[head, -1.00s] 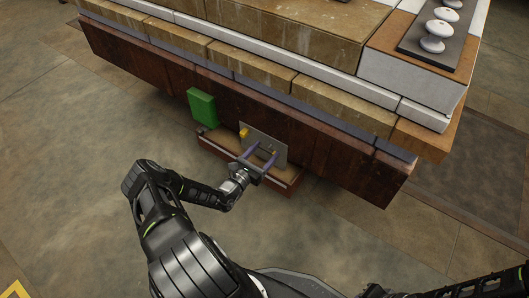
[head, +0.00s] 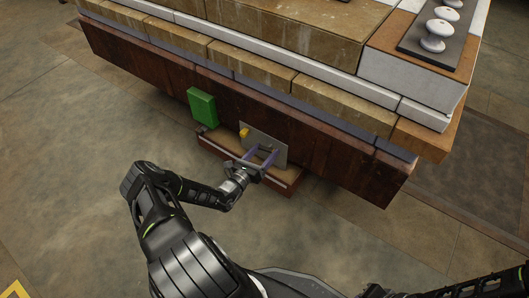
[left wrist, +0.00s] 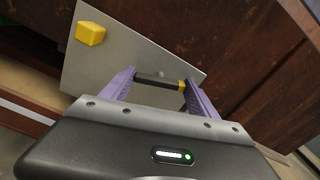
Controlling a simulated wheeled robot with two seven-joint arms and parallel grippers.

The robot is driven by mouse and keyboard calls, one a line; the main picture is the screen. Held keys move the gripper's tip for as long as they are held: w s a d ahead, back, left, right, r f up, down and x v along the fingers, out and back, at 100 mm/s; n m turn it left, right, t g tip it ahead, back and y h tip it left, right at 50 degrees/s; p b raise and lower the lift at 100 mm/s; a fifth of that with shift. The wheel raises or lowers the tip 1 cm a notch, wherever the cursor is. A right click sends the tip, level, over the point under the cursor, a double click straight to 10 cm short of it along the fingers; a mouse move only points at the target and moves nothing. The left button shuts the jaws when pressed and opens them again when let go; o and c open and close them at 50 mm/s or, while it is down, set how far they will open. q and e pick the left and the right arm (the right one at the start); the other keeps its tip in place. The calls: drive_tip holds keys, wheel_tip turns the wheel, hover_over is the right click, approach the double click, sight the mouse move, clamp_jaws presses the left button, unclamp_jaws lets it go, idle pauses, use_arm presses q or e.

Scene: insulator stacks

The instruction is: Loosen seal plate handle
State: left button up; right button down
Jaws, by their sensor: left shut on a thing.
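The seal plate (head: 270,142) is a thin grey metal sheet on the dark rust-brown side of the stack; it also shows in the left wrist view (left wrist: 130,50). A yellow block (left wrist: 90,33) sits near one corner of the plate. The handle (left wrist: 158,81) is a short dark bar with a yellow-brass end, lying across between the purple fingers. My left gripper (head: 262,152) is at the plate, with its fingers (left wrist: 160,78) shut on the handle, one at each end. My right gripper is not in view; only part of that arm shows at the lower right.
A green box (head: 202,106) is fixed to the brown side (head: 330,160), left of the plate. A low reddish-brown ledge (head: 288,188) juts out below the plate. White insulators (head: 440,27) stand on top at the right. The floor (head: 70,160) to the left is clear.

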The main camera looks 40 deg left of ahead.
use_arm(q)
drive_tip(key=shift+f+n+b, duration=0.1)
drive_tip(key=shift+n+b, duration=0.95)
drive_tip(key=shift+n, duration=6.75)
drive_tip(key=o, duration=1.4)
drive_tip(key=shift+c, duration=0.2)
drive_tip(key=shift+s, duration=0.1)
drive_tip(key=s+p, duration=0.2)
drive_tip(key=s, duration=0.5)
drive_tip(key=shift+s, duration=0.3)
